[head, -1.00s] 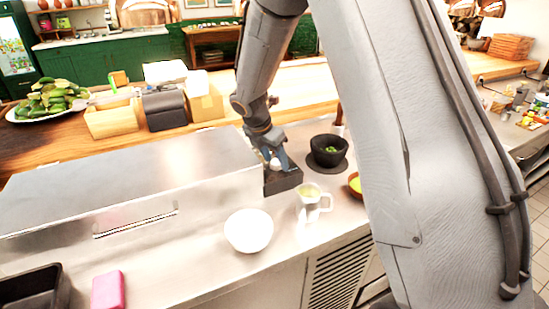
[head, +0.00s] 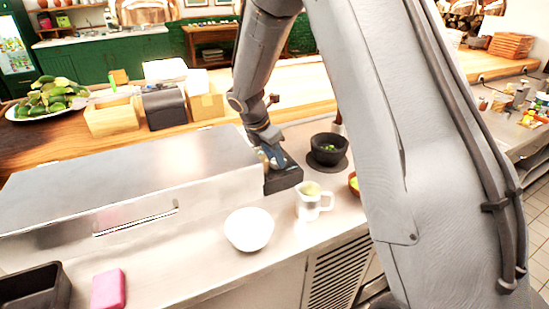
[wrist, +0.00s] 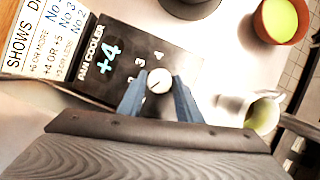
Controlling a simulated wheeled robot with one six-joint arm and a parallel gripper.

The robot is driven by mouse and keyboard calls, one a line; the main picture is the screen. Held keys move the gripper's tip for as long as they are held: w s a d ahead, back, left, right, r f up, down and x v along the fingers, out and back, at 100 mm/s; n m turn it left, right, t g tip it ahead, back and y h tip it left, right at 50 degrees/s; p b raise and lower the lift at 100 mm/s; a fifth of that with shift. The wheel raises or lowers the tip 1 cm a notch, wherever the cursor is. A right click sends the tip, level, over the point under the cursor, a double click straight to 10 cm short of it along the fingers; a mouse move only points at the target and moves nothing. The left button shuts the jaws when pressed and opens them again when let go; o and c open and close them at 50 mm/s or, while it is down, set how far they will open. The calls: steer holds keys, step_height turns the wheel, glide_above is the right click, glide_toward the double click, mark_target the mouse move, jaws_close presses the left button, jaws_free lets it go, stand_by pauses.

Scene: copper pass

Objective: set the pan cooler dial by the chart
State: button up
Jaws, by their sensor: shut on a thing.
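The pan cooler panel (wrist: 122,62) is a dark box with a display (wrist: 108,58) that reads +4. Its round white dial (wrist: 159,81) has several numbers beside it, among them 3 and 4. The dial's pointer is too small to read. My gripper (wrist: 158,88) is shut on the dial, one blue finger on each side. In the head view the panel (head: 283,181) sits at the steel cooler's right end, under my gripper (head: 273,160). The chart (wrist: 45,40) is left of the panel in the wrist view, partly cut off. Its rows include "+6 or more", "+4 or +5" and "+3 or less".
A white jug (head: 308,203) and a white bowl (head: 248,230) stand close to the panel. A black mortar (head: 328,150) stands behind to the right. An orange bowl (wrist: 281,20) shows in the wrist view. A pink block (head: 108,289) lies front left.

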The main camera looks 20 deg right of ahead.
steer(key=m+g, duration=0.1)
steer(key=m, duration=0.2)
steer(key=shift+w, duration=0.15)
steer(key=m+g+b, duration=0.1)
steer(key=m+g, duration=0.1)
steer(key=m, duration=0.3)
steer(key=shift+w, duration=0.15)
steer(key=m+b, duration=0.1)
steer(key=m, duration=0.1)
steer(key=m+g, duration=0.1)
steer(key=m, duration=0.1)
steer(key=shift+w+g+b, duration=0.15)
steer(key=shift+g+b, duration=0.15)
steer(key=shift+b, duration=0.05)
steer(key=shift+d+m+g+y+b, duration=0.1)
steer(key=shift+m+g+y+b, duration=0.45)
steer(key=shift+m, duration=1.55)
steer(key=o, duration=1)
steer(key=shift+o, duration=0.2)
steer(key=shift+w+r+y, duration=0.1)
steer(key=shift+y, duration=0.15)
